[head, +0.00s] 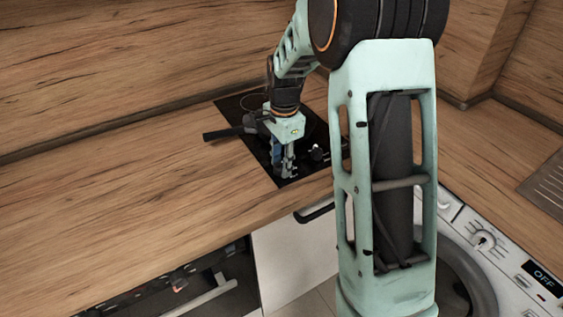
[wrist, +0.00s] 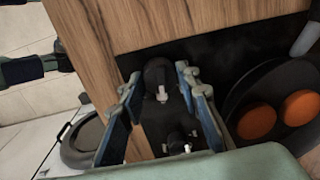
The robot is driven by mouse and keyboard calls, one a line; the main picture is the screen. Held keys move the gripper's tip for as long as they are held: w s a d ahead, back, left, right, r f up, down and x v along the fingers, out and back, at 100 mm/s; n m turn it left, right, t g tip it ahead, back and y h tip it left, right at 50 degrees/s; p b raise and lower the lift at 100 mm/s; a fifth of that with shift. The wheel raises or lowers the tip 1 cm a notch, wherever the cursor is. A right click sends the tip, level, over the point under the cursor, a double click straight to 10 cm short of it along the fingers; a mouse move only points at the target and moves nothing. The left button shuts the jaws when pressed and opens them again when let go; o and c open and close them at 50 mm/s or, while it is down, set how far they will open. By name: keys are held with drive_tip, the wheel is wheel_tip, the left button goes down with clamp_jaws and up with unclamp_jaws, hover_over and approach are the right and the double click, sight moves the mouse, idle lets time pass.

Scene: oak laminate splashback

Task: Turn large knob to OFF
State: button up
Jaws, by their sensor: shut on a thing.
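A black knob (wrist: 157,76) with a pale pointer stands on the dark hob (head: 236,104), close to the hob's front edge. My gripper (head: 284,172) points down over the hob and is shut on this knob. In the wrist view its blue-padded fingers (wrist: 158,85) stand on either side of the knob. A second, smaller-looking dark knob (wrist: 178,142) with a pale mark lies nearer the camera. In the head view, a knob with a white mark (head: 316,153) shows right of my gripper; the held knob is hidden there. I cannot read any hob markings.
A dark pan (wrist: 240,90) holding two orange round pieces (wrist: 257,122) stands beside my fingers; its handle (head: 222,133) sticks out left over the worktop (head: 130,180). A washing machine (head: 505,270) with a dial (head: 483,240) and an "OFF" display is at the right. The left worktop is clear.

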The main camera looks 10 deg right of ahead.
drive_tip(key=shift+n, duration=0.4)
drive_tip(key=shift+c, duration=0.3)
drive_tip(key=n, duration=0.9)
drive_tip(key=shift+p, duration=0.3)
drive_tip(key=n, duration=0.5)
drive_tip(key=shift+w+d+n+g+p, duration=0.1)
drive_tip(key=shift+n+g+p, duration=0.2)
drive_tip(key=shift+n, duration=0.1)
drive_tip(key=n, duration=0.4)
drive_tip(key=shift+p, duration=0.3)
drive_tip(key=shift+n, duration=0.3)
drive_tip(key=o, duration=1.2)
drive_tip(key=shift+c, duration=0.2)
